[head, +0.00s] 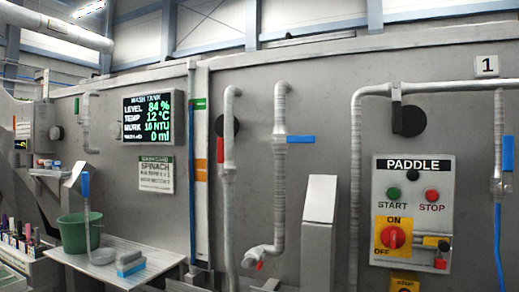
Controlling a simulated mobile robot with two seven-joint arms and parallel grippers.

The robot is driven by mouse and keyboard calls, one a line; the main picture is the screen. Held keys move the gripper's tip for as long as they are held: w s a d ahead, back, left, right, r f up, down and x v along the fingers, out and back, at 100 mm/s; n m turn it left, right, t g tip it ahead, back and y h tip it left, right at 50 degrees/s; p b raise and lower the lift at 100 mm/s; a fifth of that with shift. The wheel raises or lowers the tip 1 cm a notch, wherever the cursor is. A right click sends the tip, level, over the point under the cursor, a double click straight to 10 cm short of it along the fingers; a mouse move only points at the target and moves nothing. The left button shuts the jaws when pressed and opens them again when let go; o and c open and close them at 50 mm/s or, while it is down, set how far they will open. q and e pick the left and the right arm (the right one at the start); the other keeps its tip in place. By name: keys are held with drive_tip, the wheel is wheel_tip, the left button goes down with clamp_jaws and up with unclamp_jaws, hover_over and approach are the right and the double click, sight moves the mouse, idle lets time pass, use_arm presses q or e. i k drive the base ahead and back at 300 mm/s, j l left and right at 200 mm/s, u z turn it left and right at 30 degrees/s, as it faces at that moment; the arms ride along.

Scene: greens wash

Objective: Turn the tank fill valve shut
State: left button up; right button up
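Neither of my grippers is in view. Several pipe valves show on the grey wall, and no label I can read says which is the tank fill valve. A blue lever (301,139) sticks out level to the right, across its upright pipe (280,190). A red lever (220,150) stands upright along the pipe to its left. Another blue lever (508,153) stands upright at the far right edge. A wash tank display (147,118) reads level 84 %, temp 12 °C, murk 10 NTU and 0 ml.
A paddle panel (413,210) has green start and red stop buttons and a red rotary switch (393,236). A grey sloped-top box (318,225) stands left of it. A green bucket (80,232) and blue blocks (131,263) sit on a bench (160,262) at left.

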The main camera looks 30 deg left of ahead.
sight(221, 141)
drive_tip(key=j+z, duration=0.35)
drive_tip(key=j, duration=0.15)
drive_tip(key=k+j+z, duration=0.15)
drive_tip(key=j+z, duration=0.15)
drive_tip(key=j, duration=0.15)
drive_tip(key=k+j+z, duration=0.1)
drive_tip(key=j, duration=0.25)
drive_tip(key=k+j+z, duration=0.15)
drive_tip(key=j, duration=0.2)
drive_tip(key=j+z, duration=0.1)
drive_tip(key=j, duration=0.25)
drive_tip(key=k+j, duration=0.15)
drive_tip(key=j, duration=0.2)
drive_tip(key=k+j, duration=0.15)
drive_tip(key=j, duration=0.15)
drive_tip(key=k+j+z, duration=0.1)
drive_tip(key=j, duration=0.25)
drive_tip(key=k, duration=0.05)
